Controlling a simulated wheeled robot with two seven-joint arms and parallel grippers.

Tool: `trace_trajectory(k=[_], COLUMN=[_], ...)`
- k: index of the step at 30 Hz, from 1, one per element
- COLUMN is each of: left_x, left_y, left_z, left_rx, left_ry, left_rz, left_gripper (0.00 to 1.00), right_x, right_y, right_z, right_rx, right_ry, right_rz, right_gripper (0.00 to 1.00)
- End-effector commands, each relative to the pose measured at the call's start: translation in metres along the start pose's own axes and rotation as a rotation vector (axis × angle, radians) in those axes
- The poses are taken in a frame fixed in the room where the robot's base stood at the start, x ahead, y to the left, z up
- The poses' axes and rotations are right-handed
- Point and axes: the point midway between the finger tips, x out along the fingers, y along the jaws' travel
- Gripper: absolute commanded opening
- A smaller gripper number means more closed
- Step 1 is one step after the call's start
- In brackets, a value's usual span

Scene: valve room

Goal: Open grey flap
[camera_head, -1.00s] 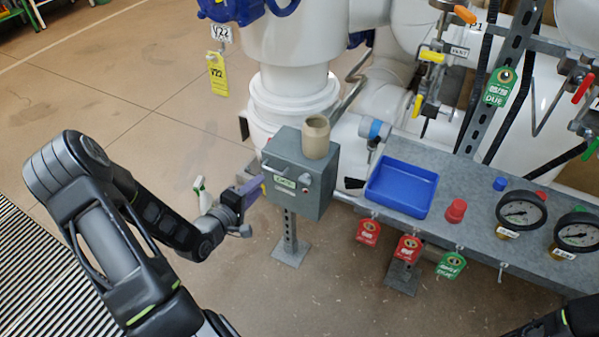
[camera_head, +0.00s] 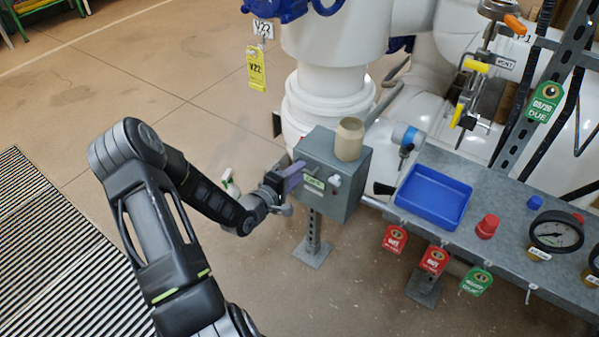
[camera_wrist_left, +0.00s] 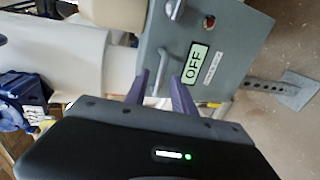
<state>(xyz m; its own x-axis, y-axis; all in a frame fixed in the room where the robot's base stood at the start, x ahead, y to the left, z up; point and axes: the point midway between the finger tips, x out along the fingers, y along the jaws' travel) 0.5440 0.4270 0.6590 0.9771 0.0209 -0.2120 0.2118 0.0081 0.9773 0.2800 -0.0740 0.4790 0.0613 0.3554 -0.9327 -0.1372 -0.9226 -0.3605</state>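A grey box (camera_head: 345,196) stands on a post beside the white pipe, with a tan cup (camera_head: 349,139) on top. Its grey front (camera_wrist_left: 228,50) fills the upper middle of the left wrist view, with an "OFF" display (camera_wrist_left: 194,63) and a small bar handle (camera_wrist_left: 161,58). I cannot make out a flap seam; the front looks closed. My left gripper (camera_head: 300,172) is at the box front. In the wrist view its purple fingers (camera_wrist_left: 160,88) are apart, one on each side of the handle's end; I cannot tell whether they touch it. My right gripper is out of view.
A grey shelf (camera_head: 470,240) to the right of the box carries a blue tray (camera_head: 434,196), a red cap (camera_head: 487,226) and gauges (camera_head: 556,232). Tags hang from its front edge.

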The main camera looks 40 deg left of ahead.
Motion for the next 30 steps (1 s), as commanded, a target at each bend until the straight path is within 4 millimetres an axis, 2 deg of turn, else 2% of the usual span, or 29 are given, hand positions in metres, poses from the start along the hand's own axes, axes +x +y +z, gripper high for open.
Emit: trace_trajectory(k=[4,13,24,30], left_x=[0.0123,0.0142,0.0139,0.0139], left_y=[-0.0003,0.0000,0.0000,0.0000], left_z=[0.0002,0.0000,-0.0001,-0.0001], left_rx=[0.000,0.000,0.000,0.000], left_ry=[0.000,0.000,0.001,0.001], left_rz=[0.000,0.000,0.000,0.000], left_gripper=[0.31,0.30,0.00,0.00], right_x=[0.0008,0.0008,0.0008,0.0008], right_y=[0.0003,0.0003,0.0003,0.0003], right_z=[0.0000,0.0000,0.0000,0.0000], right_rx=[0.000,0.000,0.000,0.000], right_ry=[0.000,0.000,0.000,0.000], right_rz=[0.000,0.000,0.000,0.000], right_gripper=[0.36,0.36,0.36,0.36])
